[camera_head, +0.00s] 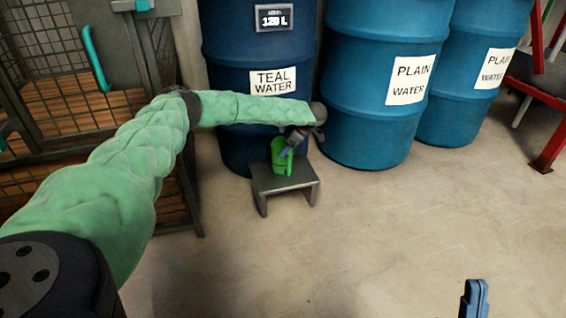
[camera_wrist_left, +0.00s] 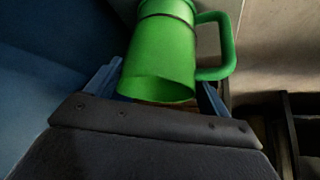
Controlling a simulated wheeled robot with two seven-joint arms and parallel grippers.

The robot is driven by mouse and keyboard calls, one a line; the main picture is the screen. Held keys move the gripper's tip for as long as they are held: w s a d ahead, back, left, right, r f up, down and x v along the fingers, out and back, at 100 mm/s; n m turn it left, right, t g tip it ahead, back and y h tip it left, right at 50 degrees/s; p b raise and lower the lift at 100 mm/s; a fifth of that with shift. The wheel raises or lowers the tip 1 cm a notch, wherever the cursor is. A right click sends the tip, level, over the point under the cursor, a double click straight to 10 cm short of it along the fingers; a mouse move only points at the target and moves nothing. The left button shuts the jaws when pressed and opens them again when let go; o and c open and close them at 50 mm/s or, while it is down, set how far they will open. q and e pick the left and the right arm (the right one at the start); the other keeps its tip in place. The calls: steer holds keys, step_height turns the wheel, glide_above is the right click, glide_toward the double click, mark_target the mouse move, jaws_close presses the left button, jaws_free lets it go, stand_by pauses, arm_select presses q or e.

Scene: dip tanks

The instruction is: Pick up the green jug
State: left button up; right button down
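The green jug (camera_head: 281,157) stands upright on a small grey stool (camera_head: 287,184) in front of the barrel marked teal water. My left gripper (camera_head: 290,143) is at the jug, its arm coming across from the left. In the left wrist view the jug (camera_wrist_left: 160,62) lies between the two blue fingers, its handle on the right. Whether the fingers press on it or only stand beside it cannot be told. My right gripper (camera_head: 475,297) shows only as blue fingertips at the bottom edge, away from the jug, with nothing visible in it.
The teal water barrel (camera_head: 258,60) stands close behind the stool. Two blue plain water barrels (camera_head: 372,105) (camera_head: 470,115) stand to its right. A wire cage (camera_head: 65,105) is on the left and a red frame (camera_head: 550,145) at the far right. The floor (camera_head: 400,225) in front is clear.

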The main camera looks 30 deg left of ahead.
arm_select(q)
steer(key=c, duration=1.1)
